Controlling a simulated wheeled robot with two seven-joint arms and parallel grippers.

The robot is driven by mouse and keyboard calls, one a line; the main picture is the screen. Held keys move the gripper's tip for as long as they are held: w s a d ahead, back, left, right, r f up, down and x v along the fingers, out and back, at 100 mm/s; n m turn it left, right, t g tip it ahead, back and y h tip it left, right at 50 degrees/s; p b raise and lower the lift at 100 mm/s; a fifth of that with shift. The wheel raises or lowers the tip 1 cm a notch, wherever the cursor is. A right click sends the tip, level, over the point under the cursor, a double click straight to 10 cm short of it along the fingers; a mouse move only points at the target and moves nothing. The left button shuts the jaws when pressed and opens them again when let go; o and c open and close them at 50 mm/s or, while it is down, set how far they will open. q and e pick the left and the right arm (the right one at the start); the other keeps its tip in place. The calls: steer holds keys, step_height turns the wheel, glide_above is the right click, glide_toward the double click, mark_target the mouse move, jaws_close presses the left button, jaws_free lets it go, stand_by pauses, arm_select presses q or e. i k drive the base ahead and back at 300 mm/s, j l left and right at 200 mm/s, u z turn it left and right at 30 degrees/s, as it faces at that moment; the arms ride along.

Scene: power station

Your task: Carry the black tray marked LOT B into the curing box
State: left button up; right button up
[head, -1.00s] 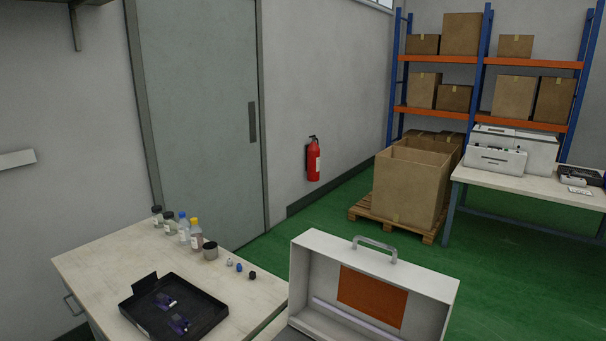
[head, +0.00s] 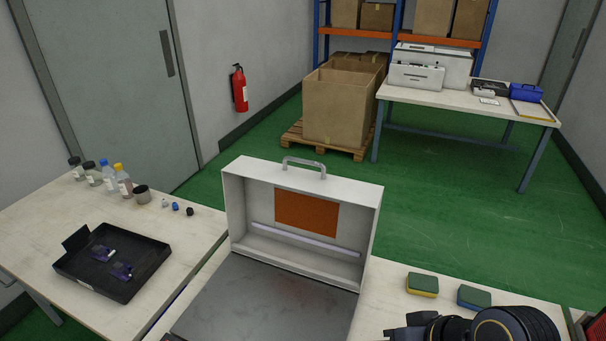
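My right gripper (head: 400,330) is at the bottom edge, right of the box, partly cut off, apart from the tray. My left gripper is out of view.
Several bottles and jars (head: 124,186) and small caps (head: 176,207) stand behind the tray. Two sponges (head: 422,285) (head: 474,297) lie right of the box. A gap separates the left worktop from the box's bench. A pallet of cartons (head: 338,110) and another table (head: 450,102) stand farther back.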

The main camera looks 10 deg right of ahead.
mark_target(268, 313)
steer(key=k+l+z, duration=0.15)
steer(key=z, duration=2.05)
steer(key=i+l+u, duration=0.1)
steer(key=l+u, duration=0.85)
